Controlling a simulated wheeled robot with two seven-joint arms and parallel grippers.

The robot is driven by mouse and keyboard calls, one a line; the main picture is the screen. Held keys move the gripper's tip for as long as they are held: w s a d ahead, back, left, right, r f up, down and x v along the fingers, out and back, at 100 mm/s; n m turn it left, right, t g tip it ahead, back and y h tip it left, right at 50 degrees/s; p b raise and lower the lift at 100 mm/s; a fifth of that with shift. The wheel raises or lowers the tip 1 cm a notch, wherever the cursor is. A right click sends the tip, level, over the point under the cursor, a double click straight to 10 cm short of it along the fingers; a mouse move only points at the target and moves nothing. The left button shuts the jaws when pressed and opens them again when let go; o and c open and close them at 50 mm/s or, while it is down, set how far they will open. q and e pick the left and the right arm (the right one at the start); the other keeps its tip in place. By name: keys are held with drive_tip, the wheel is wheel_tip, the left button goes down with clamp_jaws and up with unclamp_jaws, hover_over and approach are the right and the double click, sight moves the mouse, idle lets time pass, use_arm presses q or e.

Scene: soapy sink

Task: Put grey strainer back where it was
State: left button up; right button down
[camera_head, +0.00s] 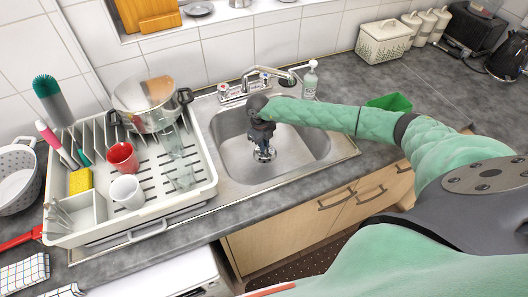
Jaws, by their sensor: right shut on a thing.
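My right arm reaches in from the right over the steel sink (228,160). My right gripper (262,142) points down into the basin, just above the drain area. It is shut on a small round metallic piece at its tips, which looks like the grey strainer (264,155). The gripper and wrist partly cover the view, so I cannot tell whether the strainer touches the basin floor or sits in the drain. My left gripper is not in view.
A white dish rack (205,190) with a pot (150,112), red cup (122,157) and white mug (127,191) stands left of the sink. A grey colander (18,182) is at far left. The tap (284,76) and soap bottle (310,80) are behind the basin.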

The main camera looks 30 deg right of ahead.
drive_tip(key=shift+f, duration=0.25)
wheel_tip(320, 180, down, 2)
drive_tip(key=shift+f+b, duration=0.15)
drive_tip(key=shift+b, duration=0.45)
drive_tip(key=shift+f, duration=0.7)
drive_tip(key=c, duration=1.4)
unclamp_jaws()
drive_tip(key=shift+c, duration=0.2)
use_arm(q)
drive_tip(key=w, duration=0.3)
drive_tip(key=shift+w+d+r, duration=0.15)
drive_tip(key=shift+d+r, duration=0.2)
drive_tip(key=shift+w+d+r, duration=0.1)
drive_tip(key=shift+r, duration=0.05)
